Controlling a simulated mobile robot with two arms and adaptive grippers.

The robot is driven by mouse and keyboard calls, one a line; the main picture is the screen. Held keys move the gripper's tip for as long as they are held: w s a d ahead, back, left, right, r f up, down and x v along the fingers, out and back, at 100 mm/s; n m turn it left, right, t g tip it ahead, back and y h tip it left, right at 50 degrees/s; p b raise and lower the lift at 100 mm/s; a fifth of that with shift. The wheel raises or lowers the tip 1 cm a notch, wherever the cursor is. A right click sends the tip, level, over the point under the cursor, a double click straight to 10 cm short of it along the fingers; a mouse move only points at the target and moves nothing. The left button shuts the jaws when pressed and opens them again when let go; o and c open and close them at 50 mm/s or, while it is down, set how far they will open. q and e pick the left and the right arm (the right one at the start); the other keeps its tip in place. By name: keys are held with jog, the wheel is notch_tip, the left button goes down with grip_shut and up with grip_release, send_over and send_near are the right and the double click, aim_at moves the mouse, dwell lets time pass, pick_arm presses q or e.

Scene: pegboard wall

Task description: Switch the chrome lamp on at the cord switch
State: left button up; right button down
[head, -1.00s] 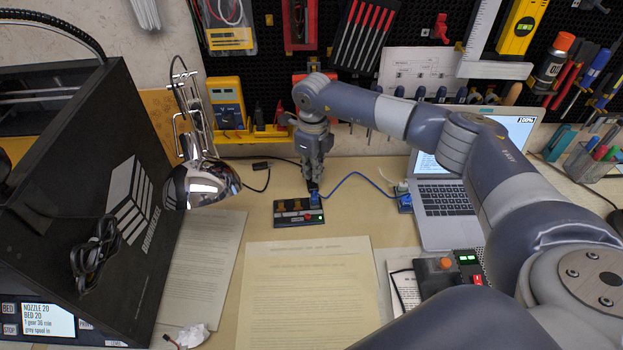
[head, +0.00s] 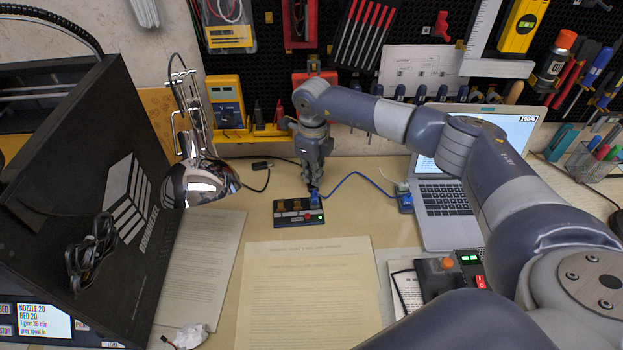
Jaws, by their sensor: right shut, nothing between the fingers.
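The chrome lamp (head: 200,182) hangs at the left, its shiny shade over the papers beside the black printer. A dark cord with a small black inline switch (head: 262,165) lies on the table to the right of the shade. My right gripper (head: 314,190) points down, shut and empty, at the back edge of a small black board with a blue plug and red and green lights. I cannot tell whether it touches the board. It is to the right of the cord switch and apart from it. My left gripper is not in view.
The black board (head: 288,217) has a blue cable running right to the laptop (head: 447,200). A black printer (head: 95,215) fills the left side. Papers (head: 305,300) cover the front middle. A box with an orange button (head: 440,270) stands at the front right.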

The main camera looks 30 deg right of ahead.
jog(key=shift+f, duration=0.25)
jog(key=shift+s+r, duration=0.1)
jog(key=shift+r, duration=0.05)
jog(key=shift+r+p, duration=0.7)
jog(key=shift+r, duration=0.25)
jog(key=shift+r+p, duration=1.55)
jog(key=shift+r, duration=0.9)
jog(key=shift+f, duration=0.1)
